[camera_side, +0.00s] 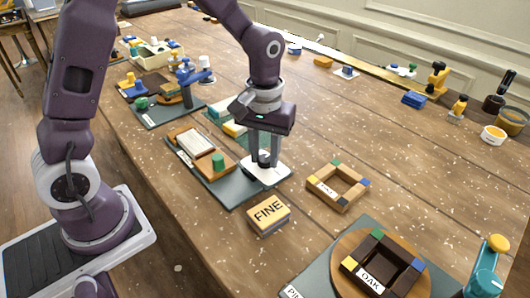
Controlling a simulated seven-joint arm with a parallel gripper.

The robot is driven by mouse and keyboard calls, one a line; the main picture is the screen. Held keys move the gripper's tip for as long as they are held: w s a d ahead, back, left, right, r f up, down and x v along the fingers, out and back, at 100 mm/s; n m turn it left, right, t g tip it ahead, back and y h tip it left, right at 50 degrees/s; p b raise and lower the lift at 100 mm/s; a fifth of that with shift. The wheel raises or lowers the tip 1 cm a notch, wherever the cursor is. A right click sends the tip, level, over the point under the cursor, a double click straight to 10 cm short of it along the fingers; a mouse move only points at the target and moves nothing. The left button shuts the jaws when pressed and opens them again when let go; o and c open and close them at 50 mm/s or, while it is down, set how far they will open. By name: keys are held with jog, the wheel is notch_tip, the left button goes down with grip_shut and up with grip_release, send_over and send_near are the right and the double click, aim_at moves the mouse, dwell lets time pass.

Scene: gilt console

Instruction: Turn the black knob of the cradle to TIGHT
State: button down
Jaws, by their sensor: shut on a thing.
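My gripper (264,160) points down at the right end of a dark grey board (235,196), its jaws shut on a small black knob (263,156) above a white plate (268,175). The fingers partly hide the knob, so which way it points cannot be told. No TIGHT mark is readable on the plate. The cradle appears to be the wooden fixture (215,170) on the same board, left of my gripper. It has a pale block (194,142) and a green knob (218,161).
A block marked FINE (268,213) lies in front of the board. A wooden frame (338,186) lies to the right. An OAK-labelled frame (384,262) sits on a round board at front right. Teal and yellow pieces (234,129) stand close behind my gripper.

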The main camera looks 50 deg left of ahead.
aim_at(264, 158)
jog(key=m, duration=0.5)
jog(key=shift+m, duration=0.3)
jog(key=m, duration=0.5)
jog(key=shift+a+m, duration=0.1)
jog(key=shift+m, duration=0.5)
jog(key=c, duration=1.1)
grip_release()
jog(key=shift+o, duration=0.2)
jog(key=shift+r, duration=0.1)
notch_tip(264, 158, up, 7)
